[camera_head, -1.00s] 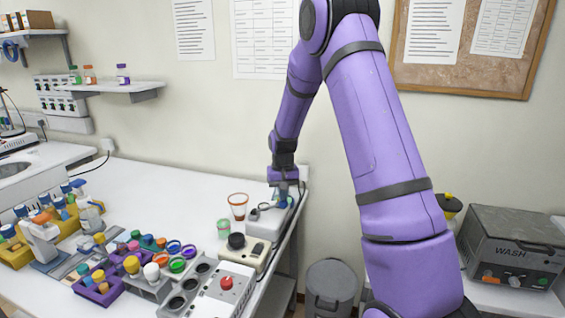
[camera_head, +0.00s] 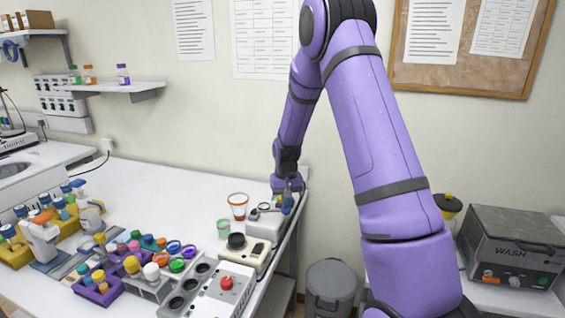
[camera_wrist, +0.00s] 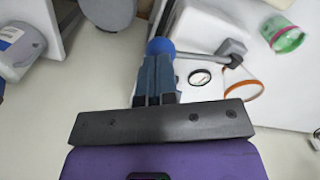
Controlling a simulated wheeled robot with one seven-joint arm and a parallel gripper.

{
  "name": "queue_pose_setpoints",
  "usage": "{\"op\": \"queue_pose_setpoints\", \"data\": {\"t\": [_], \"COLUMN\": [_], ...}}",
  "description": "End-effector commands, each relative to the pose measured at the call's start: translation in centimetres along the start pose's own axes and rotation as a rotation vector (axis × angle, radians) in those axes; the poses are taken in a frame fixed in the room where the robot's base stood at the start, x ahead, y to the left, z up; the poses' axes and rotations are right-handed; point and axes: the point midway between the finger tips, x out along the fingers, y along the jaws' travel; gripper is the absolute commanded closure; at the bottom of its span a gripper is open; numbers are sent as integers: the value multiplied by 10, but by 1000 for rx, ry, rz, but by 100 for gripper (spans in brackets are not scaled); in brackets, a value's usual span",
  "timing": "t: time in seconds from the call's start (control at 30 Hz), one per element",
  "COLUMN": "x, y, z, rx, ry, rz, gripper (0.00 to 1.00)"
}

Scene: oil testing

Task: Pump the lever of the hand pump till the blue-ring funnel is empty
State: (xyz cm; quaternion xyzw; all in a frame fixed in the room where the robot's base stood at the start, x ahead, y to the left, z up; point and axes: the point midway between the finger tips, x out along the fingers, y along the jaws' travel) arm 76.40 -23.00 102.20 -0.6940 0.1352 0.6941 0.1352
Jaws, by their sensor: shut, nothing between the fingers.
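My gripper (camera_head: 288,187) is low over the far right end of the white bench. In the wrist view its fingers (camera_wrist: 157,62) are together with nothing between them. A blue round part (camera_wrist: 160,46) shows right at the fingertips; I cannot tell whether it is the pump's lever end or the blue-ring funnel, or whether the fingers touch it. It also shows in the head view (camera_head: 287,201). A pale device (camera_head: 266,220), seemingly the hand pump, stands beside the gripper, with a grey bar (camera_wrist: 232,52) in the wrist view. The funnel's oil level is not visible.
An orange-rimmed cup (camera_head: 238,203) and a green cup (camera_head: 223,228) stand left of the gripper. A beige box with a black knob (camera_head: 245,252) and a red-button unit (camera_head: 226,284) are nearer. The bench's right edge is close.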

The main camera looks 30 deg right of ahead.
Motion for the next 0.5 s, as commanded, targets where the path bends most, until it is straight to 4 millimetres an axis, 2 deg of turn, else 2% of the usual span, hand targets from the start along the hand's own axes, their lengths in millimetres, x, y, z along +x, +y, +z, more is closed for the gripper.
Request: {"op": "queue_pose_setpoints", "data": {"t": [0.5], "x": [6], "y": [1], "z": [1], "rx": [0], "ry": [-1], "rz": [0], "gripper": [100]}}
